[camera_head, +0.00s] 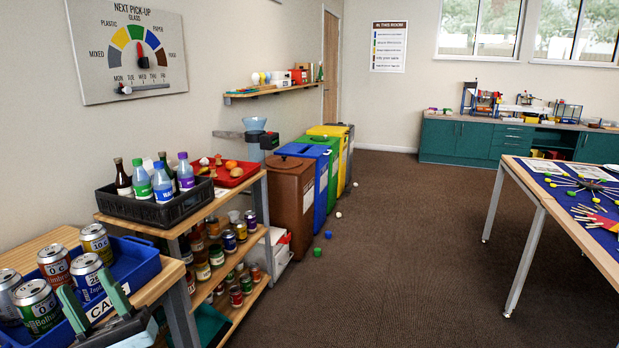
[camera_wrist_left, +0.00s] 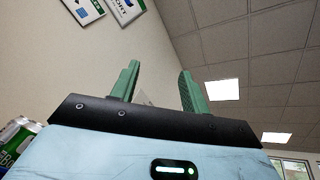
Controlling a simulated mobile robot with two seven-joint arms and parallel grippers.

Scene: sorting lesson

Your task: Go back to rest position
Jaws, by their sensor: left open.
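My left gripper (camera_head: 94,308) is at the lower left of the head view, by the front edge of the blue can tray (camera_head: 145,262). Its two green fingers point up and stand apart, with nothing between them. In the left wrist view the fingers (camera_wrist_left: 158,90) also show open and empty, against the wall and ceiling. Several cans stand in the tray, among them a green can (camera_head: 38,308), which shows partly at the left edge of the wrist view (camera_wrist_left: 18,138). I cannot tell whether the gripper touches the tray. My right gripper is not in view.
A black crate of bottles (camera_head: 160,212) and a red tray (camera_head: 232,176) stand on the wooden shelf unit behind. Coloured bins (camera_head: 295,200) line the wall. A table with a blue top (camera_head: 570,190) is at the right. Small balls (camera_head: 317,252) lie on the otherwise open brown floor.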

